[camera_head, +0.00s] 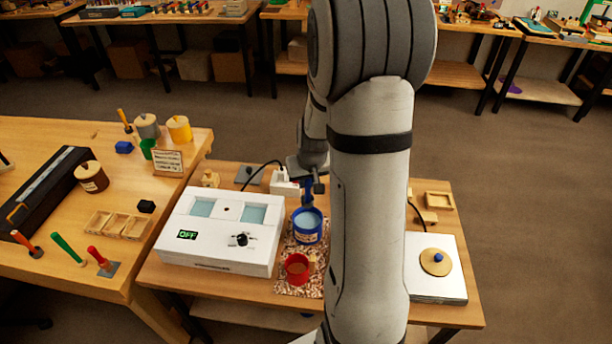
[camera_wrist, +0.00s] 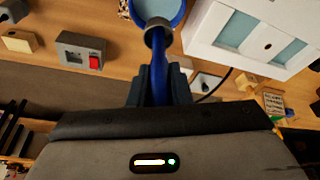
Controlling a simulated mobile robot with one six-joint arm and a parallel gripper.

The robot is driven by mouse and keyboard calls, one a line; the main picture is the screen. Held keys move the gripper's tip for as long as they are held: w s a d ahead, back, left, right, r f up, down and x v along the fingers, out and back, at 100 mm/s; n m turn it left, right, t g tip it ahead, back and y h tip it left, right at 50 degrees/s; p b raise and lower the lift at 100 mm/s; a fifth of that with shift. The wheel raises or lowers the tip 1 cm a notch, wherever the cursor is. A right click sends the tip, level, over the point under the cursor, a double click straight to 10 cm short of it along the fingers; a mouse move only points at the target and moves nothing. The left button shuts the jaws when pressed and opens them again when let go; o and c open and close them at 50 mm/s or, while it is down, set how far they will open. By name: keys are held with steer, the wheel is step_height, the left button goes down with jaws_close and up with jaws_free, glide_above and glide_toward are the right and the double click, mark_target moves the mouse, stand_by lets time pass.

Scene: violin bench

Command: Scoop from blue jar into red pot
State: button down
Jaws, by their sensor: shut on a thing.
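The blue jar (camera_head: 308,238) stands open on the small bench, with pale blue contents; part of its rim shows at the top of the wrist view (camera_wrist: 180,14). The red pot (camera_head: 298,270) stands just in front of it, with brownish contents. My gripper (camera_wrist: 159,75) is shut on the blue handle of a scoop (camera_wrist: 159,72). The scoop's grey head (camera_wrist: 158,32) overlaps the jar's rim in the wrist view; I cannot tell whether it is inside or above. In the head view the gripper (camera_head: 306,182) is behind the jar, and the scoop head is not clear.
A white box (camera_head: 225,258) with an OFF display stands left of the jar and pot. A speckled mat (camera_head: 286,288) lies under them. My arm hides the bench to their right. A silver plate (camera_head: 450,282) with a round wooden lid (camera_head: 435,262) lies farther right.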

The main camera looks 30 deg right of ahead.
step_height(320, 180, down, 12)
steer(key=b, duration=1)
steer(key=shift+f, duration=0.25)
steer(key=shift+r, duration=0.1)
step_height(320, 180, up, 14)
steer(key=p, duration=0.8)
steer(key=shift+p, duration=0.35)
steer(key=shift+f, duration=0.2)
steer(key=shift+s+d, duration=0.1)
steer(key=shift+s, duration=0.05)
